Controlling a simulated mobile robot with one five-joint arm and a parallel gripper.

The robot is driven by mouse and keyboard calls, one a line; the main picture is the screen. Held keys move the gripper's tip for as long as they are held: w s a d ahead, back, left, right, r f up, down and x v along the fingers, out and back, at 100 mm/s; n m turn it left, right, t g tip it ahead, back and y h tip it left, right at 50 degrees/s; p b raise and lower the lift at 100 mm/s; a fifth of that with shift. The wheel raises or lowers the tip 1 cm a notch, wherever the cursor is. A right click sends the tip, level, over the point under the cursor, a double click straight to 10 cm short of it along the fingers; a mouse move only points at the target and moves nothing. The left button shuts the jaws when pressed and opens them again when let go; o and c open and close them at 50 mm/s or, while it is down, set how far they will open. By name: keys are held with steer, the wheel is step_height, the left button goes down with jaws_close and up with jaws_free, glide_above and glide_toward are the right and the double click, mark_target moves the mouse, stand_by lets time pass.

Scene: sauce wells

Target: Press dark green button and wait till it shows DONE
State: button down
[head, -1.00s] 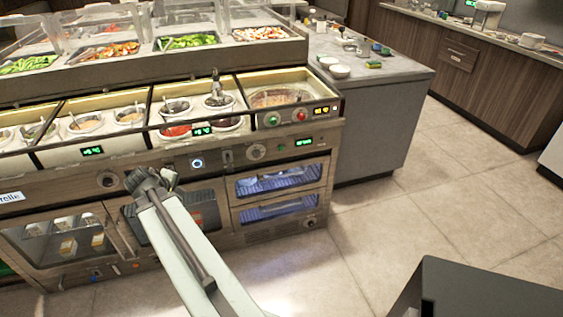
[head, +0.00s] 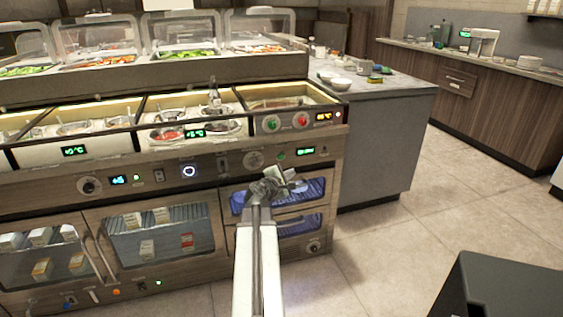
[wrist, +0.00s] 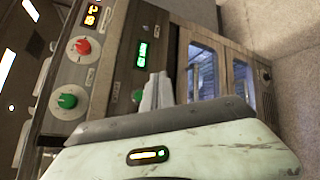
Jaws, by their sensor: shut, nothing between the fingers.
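My gripper (head: 282,180) is shut and empty, in front of the upper right oven window and below the control panel. Its fingertips also show in the wrist view (wrist: 158,76). A round bright green button (head: 270,124) sits on the upper panel left of a red button (head: 301,121); in the wrist view the green one (wrist: 67,101) is below the red one (wrist: 82,47). A smaller dark green button (head: 281,155) sits on the lower panel left of a green-lit display (head: 305,151). In the wrist view this button (wrist: 138,95) is just left of the fingers, partly hidden; the display (wrist: 142,55) text is unreadable.
A grey counter (head: 385,140) stands to the right, with open floor (head: 450,220) beyond. A dark box (head: 505,285) is at lower right.

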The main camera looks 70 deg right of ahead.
mark_target(281, 157)
steer(key=shift+w+d, duration=1.4)
steer(key=shift+d, duration=0.3)
steer(key=shift+w+d, duration=1.4)
steer(key=shift+d, duration=0.3)
steer(key=shift+w+d, duration=0.25)
steer(key=shift+d, duration=0.05)
steer(key=shift+w+d, duration=0.3)
steer(key=shift+d, duration=0.1)
stand_by(0.6)
steer(key=shift+s+a, duration=0.6)
steer(key=shift+a, duration=0.1)
